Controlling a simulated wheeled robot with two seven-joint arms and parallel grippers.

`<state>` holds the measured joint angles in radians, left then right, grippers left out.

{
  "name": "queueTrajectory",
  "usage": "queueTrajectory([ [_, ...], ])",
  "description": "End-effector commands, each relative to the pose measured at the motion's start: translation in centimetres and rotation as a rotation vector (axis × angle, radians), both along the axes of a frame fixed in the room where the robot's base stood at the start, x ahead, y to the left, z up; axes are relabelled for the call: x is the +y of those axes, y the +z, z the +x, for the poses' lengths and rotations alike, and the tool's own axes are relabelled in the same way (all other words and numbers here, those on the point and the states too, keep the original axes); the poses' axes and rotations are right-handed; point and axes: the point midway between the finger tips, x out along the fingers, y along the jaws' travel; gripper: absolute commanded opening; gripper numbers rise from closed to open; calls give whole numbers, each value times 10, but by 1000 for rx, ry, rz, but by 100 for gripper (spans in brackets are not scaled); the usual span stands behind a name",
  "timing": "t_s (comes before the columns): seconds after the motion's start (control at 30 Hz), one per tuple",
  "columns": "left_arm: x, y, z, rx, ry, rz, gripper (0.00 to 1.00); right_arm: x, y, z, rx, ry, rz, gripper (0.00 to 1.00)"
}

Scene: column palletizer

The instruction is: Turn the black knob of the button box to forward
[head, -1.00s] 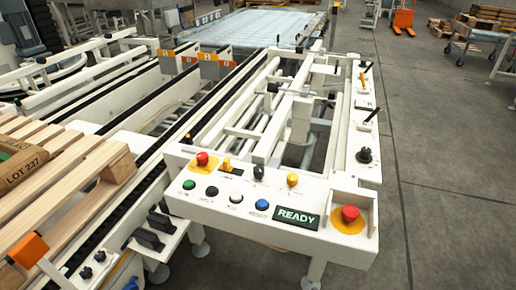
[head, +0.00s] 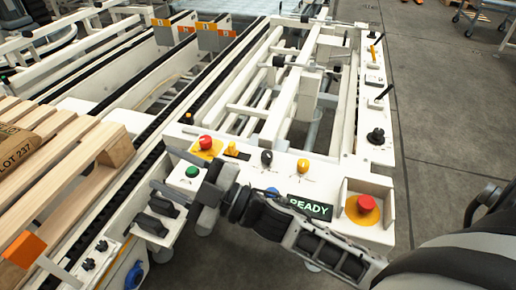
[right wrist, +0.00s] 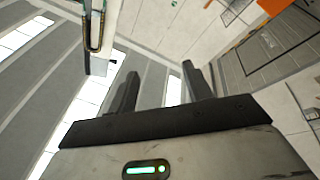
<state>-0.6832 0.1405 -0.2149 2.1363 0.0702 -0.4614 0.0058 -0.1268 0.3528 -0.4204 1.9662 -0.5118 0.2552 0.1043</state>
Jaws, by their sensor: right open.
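The button box (head: 338,178) is a white panel at the front end of the white frame in the head view. Its black knob (head: 267,158) stands upright in the back row, between a small orange switch (head: 232,149) and a yellow knob (head: 303,166). I cannot read which way the knob points. My right gripper (head: 178,188) reaches leftward across the box's front, nearer to me than the knob and apart from it. In the right wrist view its two fingers (right wrist: 158,85) are spread with nothing between them; the knob is not seen there. My left gripper is not in view.
A red mushroom button (head: 205,142) and a green button (head: 192,171) sit at the box's left, another red one (head: 365,203) at its right. My right arm covers part of the front row. A wooden pallet (head: 60,165) lies left; grey floor (head: 450,130) is clear right.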

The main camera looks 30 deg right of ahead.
Motion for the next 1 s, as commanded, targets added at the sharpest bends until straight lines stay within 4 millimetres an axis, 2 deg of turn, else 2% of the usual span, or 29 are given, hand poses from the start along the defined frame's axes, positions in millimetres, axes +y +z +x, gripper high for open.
queueTrajectory([
  [0.03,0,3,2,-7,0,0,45,20,28,1,-209,130,-119,50],
  [0.1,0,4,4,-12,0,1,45,43,42,-11,-451,324,-300,50],
  [0.17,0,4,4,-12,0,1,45,53,39,-19,-622,497,-483,50],
  [0.23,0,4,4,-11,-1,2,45,47,23,-21,-765,696,-730,50],
  [0.27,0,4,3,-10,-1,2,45,38,14,-18,-805,780,-846,50],
  [0.33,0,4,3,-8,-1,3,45,2,-5,-3,-839,952,-1127,50],
  [0.37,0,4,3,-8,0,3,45,-17,-10,5,-831,1018,-1246,50],
  [0.4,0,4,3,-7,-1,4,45,-47,-13,18,-797,1092,-1400,50],
  [0.47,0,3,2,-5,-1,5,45,-92,-10,35,-711,1177,-1608,50],
  [0.5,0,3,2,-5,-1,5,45,-122,-4,44,-638,1219,-1726,50],
  [0.6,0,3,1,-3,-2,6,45,-182,16,58,-453,1276,-1943,50],
  [0.63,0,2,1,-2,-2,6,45,-195,22,60,-406,1283,-1985,50],
  [0.7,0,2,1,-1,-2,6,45,-217,32,63,-319,1295,-2052,50],
  [0.8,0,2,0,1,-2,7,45,-232,37,63,-258,1303,-2095,50],
  [0.87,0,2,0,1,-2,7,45,-234,34,63,-247,1307,-2100,50],
  [1.0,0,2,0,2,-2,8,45,-234,12,62,-247,1310,-2097,50],
])
